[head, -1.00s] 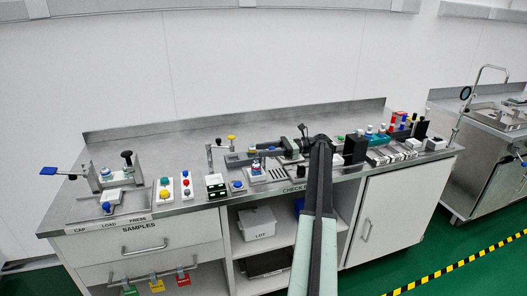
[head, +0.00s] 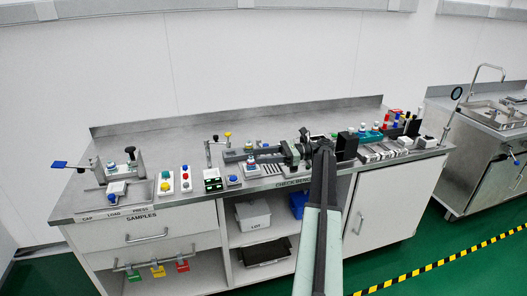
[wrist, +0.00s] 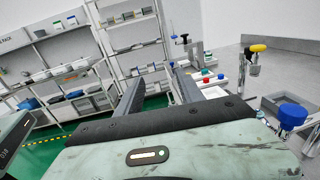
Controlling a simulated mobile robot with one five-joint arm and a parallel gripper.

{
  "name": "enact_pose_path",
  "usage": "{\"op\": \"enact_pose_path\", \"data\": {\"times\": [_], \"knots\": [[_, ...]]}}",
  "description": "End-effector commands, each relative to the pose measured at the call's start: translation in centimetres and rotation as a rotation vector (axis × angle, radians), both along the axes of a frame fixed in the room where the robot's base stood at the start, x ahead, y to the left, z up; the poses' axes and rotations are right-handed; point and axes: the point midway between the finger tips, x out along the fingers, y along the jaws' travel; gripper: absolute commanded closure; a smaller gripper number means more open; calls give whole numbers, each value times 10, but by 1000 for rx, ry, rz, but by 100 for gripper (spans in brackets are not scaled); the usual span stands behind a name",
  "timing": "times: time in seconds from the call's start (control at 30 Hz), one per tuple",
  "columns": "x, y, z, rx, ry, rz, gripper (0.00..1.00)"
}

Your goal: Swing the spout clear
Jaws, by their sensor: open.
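The likely spout (head: 480,76) is a thin bent steel pipe, upright with its top arm over the steel sink unit (head: 478,155) at the far right in the head view. It is not clearly visible in the wrist view. My gripper (head: 243,154) is over the bench in the head view, pointing left, well away from the pipe. In the wrist view my gripper (wrist: 158,82) has its two dark fingers apart with nothing between them.
The long bench (head: 275,123) carries several fixtures, button boxes and racks below my arm. A post with a yellow knob (head: 228,135) stands near my fingers. A blue-capped fixture (wrist: 293,112) is close at right in the wrist view. Green floor lies before the sink unit.

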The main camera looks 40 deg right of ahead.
Motion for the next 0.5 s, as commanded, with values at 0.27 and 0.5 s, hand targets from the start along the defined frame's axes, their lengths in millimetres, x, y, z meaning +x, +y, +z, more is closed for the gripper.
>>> {"op": "enact_pose_path", "data": {"times": [0.27, 0.5], "knots": [[3, 15, 1, 0, 0, 14, 55], [16, 48, -12, -62, -4, 46, 97]]}}
